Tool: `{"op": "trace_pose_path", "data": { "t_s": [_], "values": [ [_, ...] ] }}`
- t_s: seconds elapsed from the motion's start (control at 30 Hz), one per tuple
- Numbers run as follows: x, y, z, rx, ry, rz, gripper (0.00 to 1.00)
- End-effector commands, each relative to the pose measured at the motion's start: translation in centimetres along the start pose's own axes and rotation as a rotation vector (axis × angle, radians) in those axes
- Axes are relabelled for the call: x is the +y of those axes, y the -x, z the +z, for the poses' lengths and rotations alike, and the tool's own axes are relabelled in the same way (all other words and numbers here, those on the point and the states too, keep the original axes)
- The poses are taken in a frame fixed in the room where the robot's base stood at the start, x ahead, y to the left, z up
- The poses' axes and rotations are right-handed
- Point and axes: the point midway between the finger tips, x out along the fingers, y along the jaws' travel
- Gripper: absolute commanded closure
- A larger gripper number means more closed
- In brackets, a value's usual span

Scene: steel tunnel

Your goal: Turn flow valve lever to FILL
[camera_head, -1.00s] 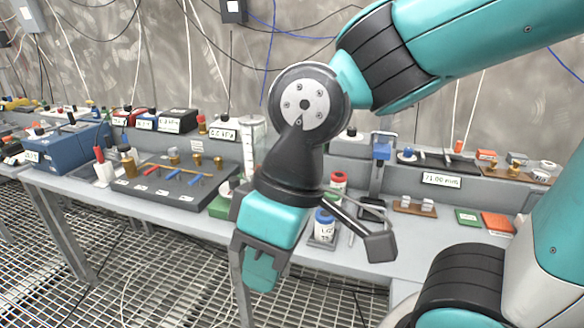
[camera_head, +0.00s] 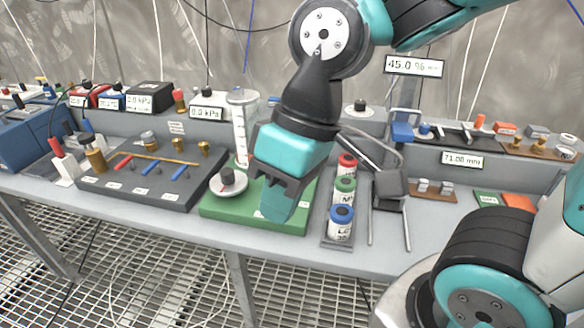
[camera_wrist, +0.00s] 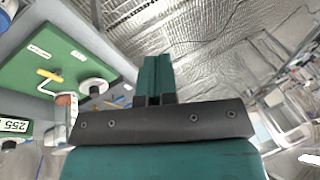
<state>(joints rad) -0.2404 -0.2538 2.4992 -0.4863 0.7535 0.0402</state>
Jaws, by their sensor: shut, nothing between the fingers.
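A green board (camera_head: 213,207) lies on the bench, with a dark-topped round knob (camera_head: 228,181) and a clear upright tube (camera_head: 241,130). In the wrist view the same green board (camera_wrist: 60,35) is at upper left, with a yellow lever (camera_wrist: 52,77), a pale round dial (camera_wrist: 92,86) and small white labels too small to read. I take the yellow lever to be the valve lever; my gripper hides it in the head view. My gripper (camera_head: 275,203) is shut and empty, pointing down over the green board. In the wrist view its fingers (camera_wrist: 155,75) are together, apart from the lever.
A dark board (camera_head: 140,190) with red and blue levers lies to the left. A rack of capped bottles (camera_head: 342,220) stands close to the right of the green board. A readout (camera_head: 413,66) shows 45.0 %. The bench front edge is near.

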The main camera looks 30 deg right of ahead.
Motion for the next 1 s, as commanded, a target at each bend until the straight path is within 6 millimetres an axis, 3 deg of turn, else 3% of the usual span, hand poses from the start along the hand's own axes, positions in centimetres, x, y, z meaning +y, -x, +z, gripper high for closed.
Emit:
{"op": "trace_pose_path", "data": {
  "t_s": [0.17,0.27,0.4,0.5,0.63,0.8,1.0],
  "values": [
    [4.4,2.3,-6.5,-0.045,-0.217,0.009,1.00],
    [8.4,3.1,-10.4,-0.075,-0.375,0.019,1.00],
    [15.1,3.4,-14.6,-0.116,-0.594,0.033,1.00],
    [20.3,3.1,-16.5,-0.146,-0.751,0.047,1.00],
    [27.4,1.9,-17.6,-0.184,-0.951,0.065,1.00],
    [35.4,-0.2,-16.8,-0.228,-1.182,0.092,1.00],
    [40.7,-2.3,-14.9,-0.259,-1.346,0.116,1.00]
  ]
}}
